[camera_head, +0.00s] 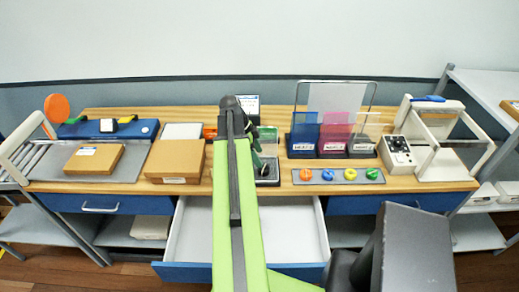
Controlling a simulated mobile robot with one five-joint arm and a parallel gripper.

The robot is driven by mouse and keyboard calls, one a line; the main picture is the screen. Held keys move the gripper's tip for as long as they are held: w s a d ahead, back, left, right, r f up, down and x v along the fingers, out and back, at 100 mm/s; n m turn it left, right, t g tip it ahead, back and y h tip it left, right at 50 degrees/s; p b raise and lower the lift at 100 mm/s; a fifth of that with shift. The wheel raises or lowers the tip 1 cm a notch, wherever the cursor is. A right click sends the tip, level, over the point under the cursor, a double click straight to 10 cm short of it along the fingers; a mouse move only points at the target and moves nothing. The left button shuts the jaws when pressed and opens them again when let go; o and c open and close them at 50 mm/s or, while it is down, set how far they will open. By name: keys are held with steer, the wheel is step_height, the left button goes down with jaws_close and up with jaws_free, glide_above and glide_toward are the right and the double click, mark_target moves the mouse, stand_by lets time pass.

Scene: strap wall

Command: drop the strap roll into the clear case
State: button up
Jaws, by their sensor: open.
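Several small coloured rolls lie in a row on a grey strip on the table, right of my arm: an orange roll (305,174), a blue roll (327,175), a yellow roll (350,174) and a green roll (372,173). I cannot tell which one is the strap roll. Behind them stand three see-through cases with raised lids. The clear case (362,146) is rightmost, beside a pink case (333,142) and a blue case (304,142). My gripper (236,108) is open over the table's back, left of the cases and rolls; its fingers are hard to make out.
An open white drawer (295,225) juts from the wooden table below my arm. Cardboard boxes (176,159) and a blue case (108,129) stand left. A grey box with knobs (397,154) and a white frame (440,160) stand right. A clear panel (334,97) rises behind the cases.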

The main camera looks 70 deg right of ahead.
steer(key=p+v, duration=0.9)
steer(key=v, duration=0.2)
steer(key=shift+w+r, duration=0.2)
steer(key=shift+r, duration=0.15)
steer(key=shift+a, duration=0.1)
